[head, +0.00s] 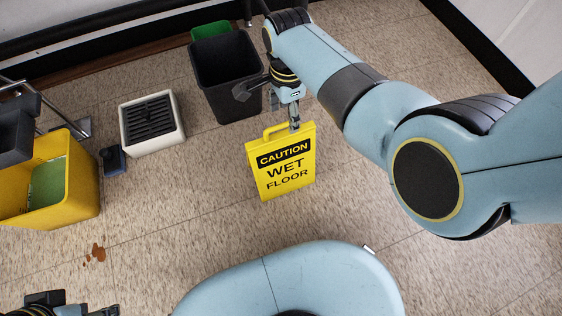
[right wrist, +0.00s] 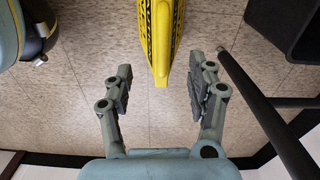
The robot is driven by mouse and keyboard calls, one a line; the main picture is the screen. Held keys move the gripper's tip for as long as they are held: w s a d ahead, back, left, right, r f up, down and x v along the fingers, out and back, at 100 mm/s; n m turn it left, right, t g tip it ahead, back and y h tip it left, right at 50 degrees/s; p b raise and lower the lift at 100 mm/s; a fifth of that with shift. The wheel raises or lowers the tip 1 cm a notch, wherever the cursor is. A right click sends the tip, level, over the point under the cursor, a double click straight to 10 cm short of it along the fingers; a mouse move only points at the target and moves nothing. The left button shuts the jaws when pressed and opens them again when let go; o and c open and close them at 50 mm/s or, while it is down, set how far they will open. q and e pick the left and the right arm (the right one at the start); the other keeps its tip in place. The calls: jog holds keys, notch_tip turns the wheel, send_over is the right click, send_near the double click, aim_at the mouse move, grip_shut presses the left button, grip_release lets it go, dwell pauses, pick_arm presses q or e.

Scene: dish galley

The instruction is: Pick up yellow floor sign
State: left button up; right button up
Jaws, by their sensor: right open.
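The yellow floor sign (head: 284,174), reading "CAUTION WET FLOOR", stands on the tiled floor in the middle of the head view, its handle at the top. My right gripper (head: 294,118) is at the sign's top edge, beside the handle in that view. In the right wrist view my right gripper (right wrist: 165,85) is open and empty between its pads. There the sign (right wrist: 160,35) is seen from above, its near end reaching toward the gap between the fingers, with space on both sides. Part of my left gripper (head: 72,305) shows at the lower left, cut off by the frame.
A dark grey bin (head: 225,75) stands just behind the sign, with a green bin (head: 211,29) beyond. A white box with a dark grille (head: 152,124) and a yellow bucket (head: 82,185) are to the left. A brown spill (head: 97,252) lies on the floor. Floor left of the sign is clear.

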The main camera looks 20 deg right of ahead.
aim_at(287, 132)
jog(key=shift+m, duration=0.3)
jog(key=f+b, duration=0.5)
jog(key=shift+w+a, duration=0.15)
jog(key=shift+w, duration=0.15)
pick_arm(q)
jog(key=w+d+r+t, duration=0.2)
jog(key=w+d+r, duration=0.15)
jog(key=r, duration=0.35)
pick_arm(e)
jog(key=shift+f, duration=0.1)
jog(key=f+b, duration=0.3)
jog(key=b, duration=0.1)
jog(key=shift+s+d+f, duration=0.2)
jog(key=shift+d+f, duration=0.2)
jog(key=shift+f+b, duration=0.4)
jog(key=shift+f, duration=0.2)
pick_arm(q)
notch_tip(287, 132, down, 8)
jog(key=w+t+h, duration=0.1)
jog(key=w+t, duration=0.1)
jog(key=t, duration=0.4)
jog(key=shift+w+a, duration=0.35)
jog(key=shift+a, duration=0.05)
pick_arm(e)
jog(key=shift+w, duration=0.1)
grip_shut()
